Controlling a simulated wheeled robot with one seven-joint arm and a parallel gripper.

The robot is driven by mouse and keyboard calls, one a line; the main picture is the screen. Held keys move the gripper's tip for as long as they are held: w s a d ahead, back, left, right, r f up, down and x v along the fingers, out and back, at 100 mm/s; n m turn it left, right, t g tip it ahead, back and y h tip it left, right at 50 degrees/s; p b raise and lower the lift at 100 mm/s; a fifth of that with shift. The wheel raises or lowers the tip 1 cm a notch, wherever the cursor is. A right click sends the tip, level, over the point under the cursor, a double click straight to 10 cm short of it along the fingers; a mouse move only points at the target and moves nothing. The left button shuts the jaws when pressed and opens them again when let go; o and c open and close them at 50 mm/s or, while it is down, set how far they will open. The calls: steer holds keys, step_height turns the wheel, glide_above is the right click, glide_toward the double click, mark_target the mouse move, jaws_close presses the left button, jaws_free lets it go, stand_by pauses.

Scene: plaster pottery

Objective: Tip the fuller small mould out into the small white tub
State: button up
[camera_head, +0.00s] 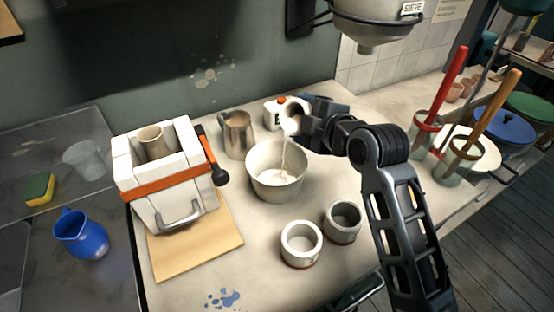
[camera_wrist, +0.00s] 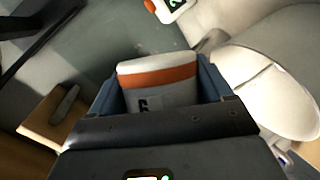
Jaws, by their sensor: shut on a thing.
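My gripper (camera_head: 303,127) is shut on a small white mould (camera_head: 291,125) and holds it tilted above the small white tub (camera_head: 276,185). A thin pale stream runs from the mould down into the tub, which has white liquid in it. In the wrist view the mould (camera_wrist: 158,78) sits between the jaws, with an orange band and a dark mark on its side. The tub (camera_wrist: 240,70) shows there at the right, with the stream across it. Two other small moulds, one at the front (camera_head: 301,258) and one to its right (camera_head: 343,233), stand upright on the table.
A metal jug (camera_head: 238,136) and a white timer with an orange button (camera_head: 272,113) stand behind the tub. A large strapped plaster mould (camera_head: 165,190) stands on a board (camera_head: 205,250) at the left. The sieve vessel (camera_head: 375,22) hangs above.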

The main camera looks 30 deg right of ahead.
steer(key=shift+f+n+b, duration=0.1)
steer(key=shift+n+b, duration=0.2)
steer(key=shift+b, duration=0.35)
steer(key=shift+a+f+n+h+b, duration=0.1)
steer(key=shift+f+n+h+b, duration=0.25)
steer(key=shift+b, duration=0.25)
steer(key=shift+t, duration=0.3)
steer(key=shift+s+a+r+n+h+b, duration=0.15)
steer(key=shift+a+n+h+b, duration=0.15)
steer(key=shift+a+b, duration=0.25)
steer(key=shift+s+a+r+n+h+b, duration=0.15)
steer(key=shift+a+n+b, duration=0.25)
steer(key=shift+b, duration=0.25)
steer(key=shift+d+r+t, duration=0.1)
steer(key=shift+r+t, duration=0.1)
steer(key=shift+t, duration=0.1)
steer(key=shift+w, duration=0.1)
steer(key=shift+r+n, duration=0.15)
steer(key=shift+n, duration=0.2)
